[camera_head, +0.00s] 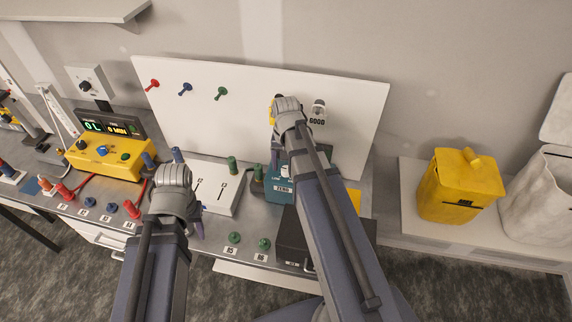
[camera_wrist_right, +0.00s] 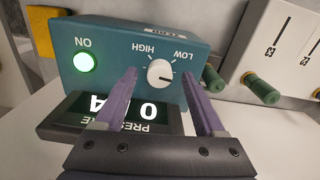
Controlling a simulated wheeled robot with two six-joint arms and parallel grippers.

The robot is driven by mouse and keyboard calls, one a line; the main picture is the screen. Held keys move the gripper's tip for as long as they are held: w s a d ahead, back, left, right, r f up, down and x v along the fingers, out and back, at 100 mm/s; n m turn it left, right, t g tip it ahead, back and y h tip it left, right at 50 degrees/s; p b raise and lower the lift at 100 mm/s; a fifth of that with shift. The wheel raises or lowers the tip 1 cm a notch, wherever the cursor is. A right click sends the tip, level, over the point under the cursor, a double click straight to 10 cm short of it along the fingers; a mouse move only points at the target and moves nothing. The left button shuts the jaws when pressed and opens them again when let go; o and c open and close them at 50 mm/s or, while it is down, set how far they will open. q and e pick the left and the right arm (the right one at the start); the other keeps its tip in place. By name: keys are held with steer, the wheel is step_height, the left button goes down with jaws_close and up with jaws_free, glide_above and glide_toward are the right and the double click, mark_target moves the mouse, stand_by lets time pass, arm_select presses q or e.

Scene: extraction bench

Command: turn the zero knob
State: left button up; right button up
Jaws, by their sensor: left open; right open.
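The zero knob (camera_wrist_right: 160,73) is a white round dial with a dark pointer line, on a teal box (camera_wrist_right: 100,30) in the right wrist view. LOW and HIGH are printed by it, upside down in this view. My right gripper (camera_wrist_right: 158,78) is open, with one purple finger on each side of the knob; I cannot tell whether they touch it. My left gripper (camera_head: 163,158) is open and apart from the box, further left over the bench.
A lit green ON lamp (camera_wrist_right: 85,62) and a pressure display (camera_wrist_right: 150,112) are close to my right fingers. A white slider panel (camera_head: 215,190) lies between the arms. A yellow meter box (camera_head: 105,155) and red plugs are at left; a dark box (camera_head: 292,235) is in front.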

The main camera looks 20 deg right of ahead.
mark_target(285, 170)
step_height(285, 170, up, 7)
steer(key=p, duration=0.6)
arm_select(q)
step_height(285, 170, up, 7)
arm_select(e)
steer(key=shift+a+f, duration=0.15)
steer(key=shift+f, duration=0.05)
steer(key=s+a+f+n+b, duration=0.3)
steer(key=a+f+b, duration=0.1)
steer(key=a, duration=0.2)
steer(key=s+a+f+n+b, duration=0.3)
steer(key=s+a+f+b, duration=0.1)
steer(key=a, duration=0.3)
steer(key=s+a+f+n+h+b, duration=0.1)
steer(key=s+a+f+n+b, duration=0.3)
steer(key=a, duration=0.3)
steer(key=shift+f+b, duration=0.7)
steer(key=shift+b, duration=0.1)
arm_select(q)
step_height(285, 170, down, 14)
steer(key=shift+r, duration=0.1)
steer(key=shift+c, duration=0.2)
stand_by(1.0)
